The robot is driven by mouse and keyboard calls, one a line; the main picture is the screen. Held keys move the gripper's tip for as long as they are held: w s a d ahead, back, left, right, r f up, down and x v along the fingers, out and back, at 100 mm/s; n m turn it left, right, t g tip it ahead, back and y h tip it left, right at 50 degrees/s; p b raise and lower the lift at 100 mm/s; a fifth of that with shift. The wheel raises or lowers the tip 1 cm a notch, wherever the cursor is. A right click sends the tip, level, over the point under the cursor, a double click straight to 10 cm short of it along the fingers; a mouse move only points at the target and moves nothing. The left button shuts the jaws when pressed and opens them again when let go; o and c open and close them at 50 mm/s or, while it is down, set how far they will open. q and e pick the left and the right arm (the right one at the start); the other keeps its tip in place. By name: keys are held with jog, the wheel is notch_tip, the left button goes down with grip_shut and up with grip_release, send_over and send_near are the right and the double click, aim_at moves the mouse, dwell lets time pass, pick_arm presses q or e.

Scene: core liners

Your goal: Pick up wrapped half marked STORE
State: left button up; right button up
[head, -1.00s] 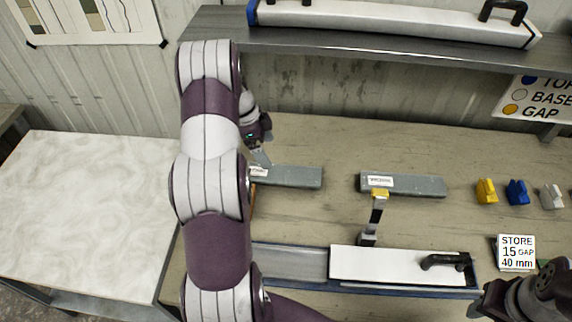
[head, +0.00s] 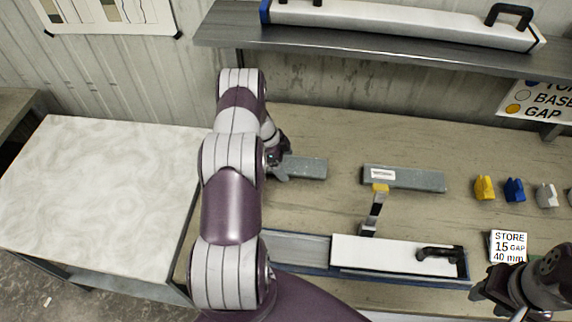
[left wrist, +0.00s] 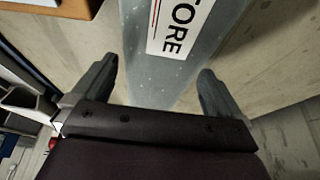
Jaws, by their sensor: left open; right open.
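The wrapped half marked STORE (head: 308,168) is a flat grey bar lying on the bench, its left end covered by my left gripper (head: 281,172) in the head view. In the left wrist view its grey wrap (left wrist: 160,75) and white STORE label (left wrist: 178,25) show between the fingertips of my left gripper (left wrist: 155,85). That gripper is open, one finger on each side of the bar, not closed on it. A second grey wrapped half (head: 415,179) with a white label lies to the right; its text is too small to read. My right gripper (head: 480,293) is at the lower right, open and empty.
A long tray (head: 300,247) with a white cover and black handle (head: 438,253) lies in front. An upright yellow-topped tool (head: 374,210) stands behind it. Yellow, blue and white blocks (head: 514,190) and a STORE sign (head: 508,246) are at right. A shelf (head: 400,53) overhangs the back.

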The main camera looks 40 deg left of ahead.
pick_arm(q)
jog(key=c, duration=1.8)
jog(key=shift+o, duration=0.2)
jog(key=shift+a+r, duration=0.1)
jog(key=shift+r, duration=0.05)
